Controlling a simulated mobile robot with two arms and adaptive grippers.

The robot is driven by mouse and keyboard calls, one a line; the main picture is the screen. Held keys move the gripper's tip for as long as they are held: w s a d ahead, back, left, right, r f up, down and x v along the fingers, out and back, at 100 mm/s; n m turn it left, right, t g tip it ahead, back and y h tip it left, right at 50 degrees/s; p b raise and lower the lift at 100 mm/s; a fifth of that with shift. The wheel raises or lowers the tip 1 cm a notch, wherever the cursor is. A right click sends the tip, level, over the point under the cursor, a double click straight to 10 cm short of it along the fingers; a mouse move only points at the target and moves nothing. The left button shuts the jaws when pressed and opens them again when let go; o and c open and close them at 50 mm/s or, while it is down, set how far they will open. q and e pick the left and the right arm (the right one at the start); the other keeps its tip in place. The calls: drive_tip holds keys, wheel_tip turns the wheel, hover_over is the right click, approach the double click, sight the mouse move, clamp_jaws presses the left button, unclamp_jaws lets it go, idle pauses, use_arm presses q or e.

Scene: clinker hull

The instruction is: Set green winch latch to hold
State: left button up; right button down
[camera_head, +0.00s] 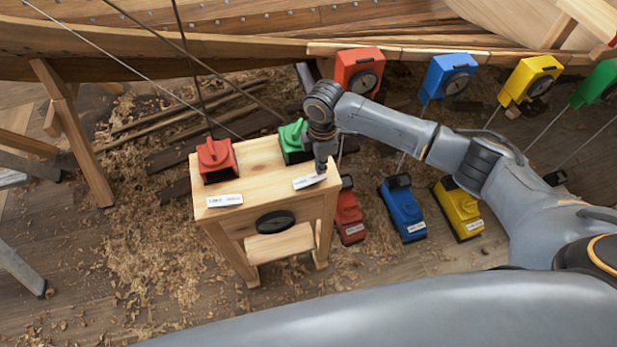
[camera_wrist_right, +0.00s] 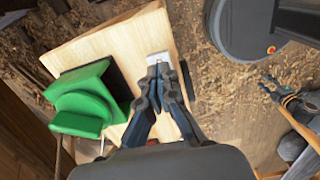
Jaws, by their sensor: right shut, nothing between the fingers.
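The green winch (camera_head: 293,141) stands on the far right part of the wooden bench (camera_head: 262,152). It also shows large in the right wrist view (camera_wrist_right: 82,102), with a green raised part on its body. My right gripper (camera_head: 321,168) points down over the near right corner of the bench top, beside the winch and apart from it. In the wrist view its fingers (camera_wrist_right: 162,75) are together and empty, over a white label (camera_wrist_right: 157,58). My arm hides part of the winch in the head view. My left gripper (camera_wrist_right: 272,88) appears small at the right of the wrist view; its opening is unclear.
A red winch (camera_head: 216,160) stands on the bench's left. A black disc (camera_head: 275,221) is on the bench front. Red (camera_head: 349,218), blue (camera_head: 403,210) and yellow (camera_head: 459,210) units stand to the right. Ropes run down from the hull (camera_head: 240,45). Shavings cover the floor.

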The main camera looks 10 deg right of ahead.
drive_tip(key=shift+f+b, duration=0.7)
drive_tip(key=shift+f, duration=0.85)
idle(0.5)
drive_tip(key=shift+r, duration=0.15)
wheel_tip(320, 180, up, 7)
drive_tip(key=p, duration=0.7)
drive_tip(key=shift+p, duration=0.4)
